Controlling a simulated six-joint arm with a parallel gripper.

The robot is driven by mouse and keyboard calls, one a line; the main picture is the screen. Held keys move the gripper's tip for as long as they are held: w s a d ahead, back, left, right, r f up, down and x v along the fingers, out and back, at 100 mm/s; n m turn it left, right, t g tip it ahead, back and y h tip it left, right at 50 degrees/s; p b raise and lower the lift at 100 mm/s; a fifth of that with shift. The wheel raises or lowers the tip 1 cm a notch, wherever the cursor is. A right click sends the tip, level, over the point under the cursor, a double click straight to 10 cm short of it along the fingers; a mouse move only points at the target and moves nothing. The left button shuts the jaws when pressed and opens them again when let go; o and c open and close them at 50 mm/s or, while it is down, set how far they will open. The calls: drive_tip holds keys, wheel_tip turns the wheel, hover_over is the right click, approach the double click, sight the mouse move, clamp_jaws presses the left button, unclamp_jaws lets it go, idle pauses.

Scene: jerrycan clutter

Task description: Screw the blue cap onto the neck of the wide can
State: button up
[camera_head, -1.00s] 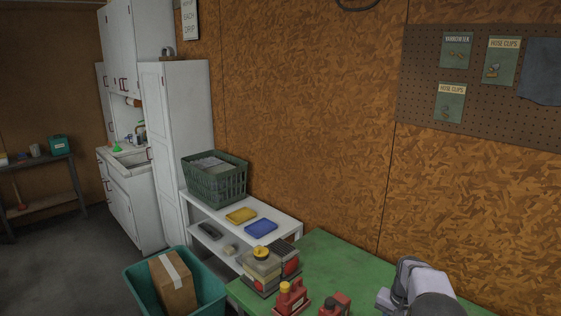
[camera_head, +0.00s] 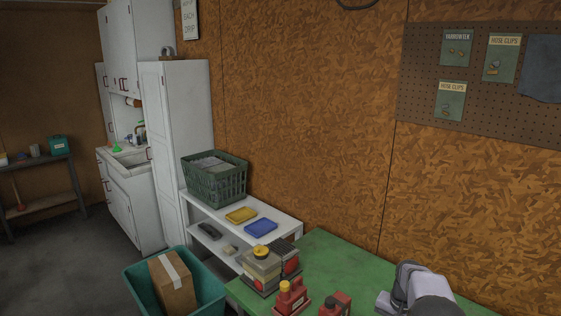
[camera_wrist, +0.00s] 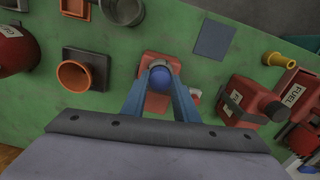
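In the wrist view the blue cap (camera_wrist: 162,77) is between the tips of my gripper (camera_wrist: 161,80), whose two blue-grey fingers close in on its sides. A red can (camera_wrist: 150,59) lies directly behind the cap in this view, mostly covered by cap and fingers. Whether the cap touches its neck cannot be told, nor whether this is the wide can. My gripper is out of the head view; only part of my arm shows at its lower right.
The green bench (camera_head: 330,262) also holds an orange-rimmed funnel (camera_wrist: 75,76), a grey-blue square (camera_wrist: 214,39), a yellow spout (camera_wrist: 278,60) and a red fuel can (camera_wrist: 250,98) at right. Another red container (camera_wrist: 15,50) stands at left. A teal bin (camera_head: 210,287) stands beside the bench.

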drive_tip(key=m, duration=0.5)
idle(0.5)
drive_tip(key=shift+m, duration=0.7)
drive_tip(key=m, duration=0.3)
drive_tip(key=shift+m, duration=0.3)
drive_tip(key=m, duration=0.2)
drive_tip(key=shift+m, duration=1.6)
